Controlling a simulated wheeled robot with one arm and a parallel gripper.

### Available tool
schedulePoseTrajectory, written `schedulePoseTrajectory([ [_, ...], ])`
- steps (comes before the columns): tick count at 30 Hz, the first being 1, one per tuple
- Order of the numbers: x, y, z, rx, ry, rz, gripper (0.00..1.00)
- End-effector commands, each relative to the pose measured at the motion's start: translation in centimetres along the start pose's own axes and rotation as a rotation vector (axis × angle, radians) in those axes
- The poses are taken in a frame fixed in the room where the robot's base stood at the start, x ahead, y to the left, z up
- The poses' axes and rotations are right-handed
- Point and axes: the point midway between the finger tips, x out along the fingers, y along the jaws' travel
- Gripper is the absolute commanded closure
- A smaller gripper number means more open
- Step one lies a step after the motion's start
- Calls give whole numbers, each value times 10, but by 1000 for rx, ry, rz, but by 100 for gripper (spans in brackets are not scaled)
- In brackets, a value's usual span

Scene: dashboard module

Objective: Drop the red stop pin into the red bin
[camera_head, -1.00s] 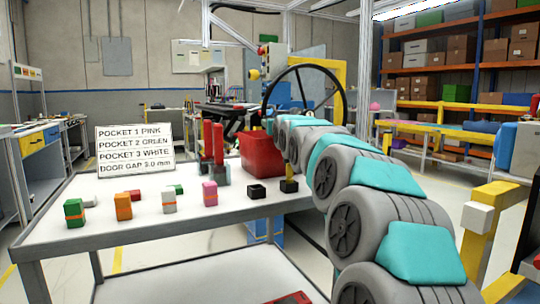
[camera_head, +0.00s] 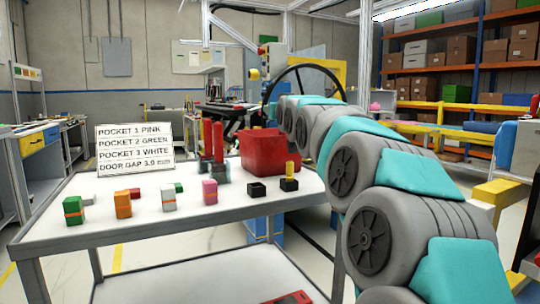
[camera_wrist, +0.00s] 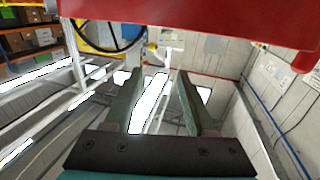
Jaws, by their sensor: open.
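The red bin (camera_head: 270,155) stands at the back right of the white table, just beyond the black blocks. Two upright red posts (camera_head: 206,137) on grey bases stand left of the bin; I cannot tell whether either is the stop pin. My gripper (camera_wrist: 163,82) is open in the wrist view, with nothing visible between its fingers. A large red surface (camera_wrist: 200,18), probably the bin, spans the top of that view just beyond the fingertips. In the head view my arm ends behind the bin, and the gripper is hidden. The bin's inside is not visible.
A row of coloured blocks (camera_head: 124,205) lies along the table's front, with two black blocks (camera_head: 257,191) at right, one under a yellow post (camera_head: 290,170). A sign (camera_head: 135,148) stands at the back left. A black steering wheel (camera_head: 333,78) rises behind the bin.

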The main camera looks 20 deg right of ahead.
Motion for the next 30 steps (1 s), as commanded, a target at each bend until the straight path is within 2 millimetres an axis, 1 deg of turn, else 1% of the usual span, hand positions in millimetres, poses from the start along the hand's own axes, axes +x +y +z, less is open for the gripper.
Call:
schedulePoseTrajectory([
  [1,-9,0,0,-1,1,1,44],
  [12,-67,-3,-7,-3,4,1,44],
  [18,-94,-5,-8,-1,0,0,44],
  [21,-104,-6,-10,-1,1,0,44],
  [24,-110,-6,-11,-1,2,0,44],
  [30,-113,-6,-11,-1,1,0,44],
])
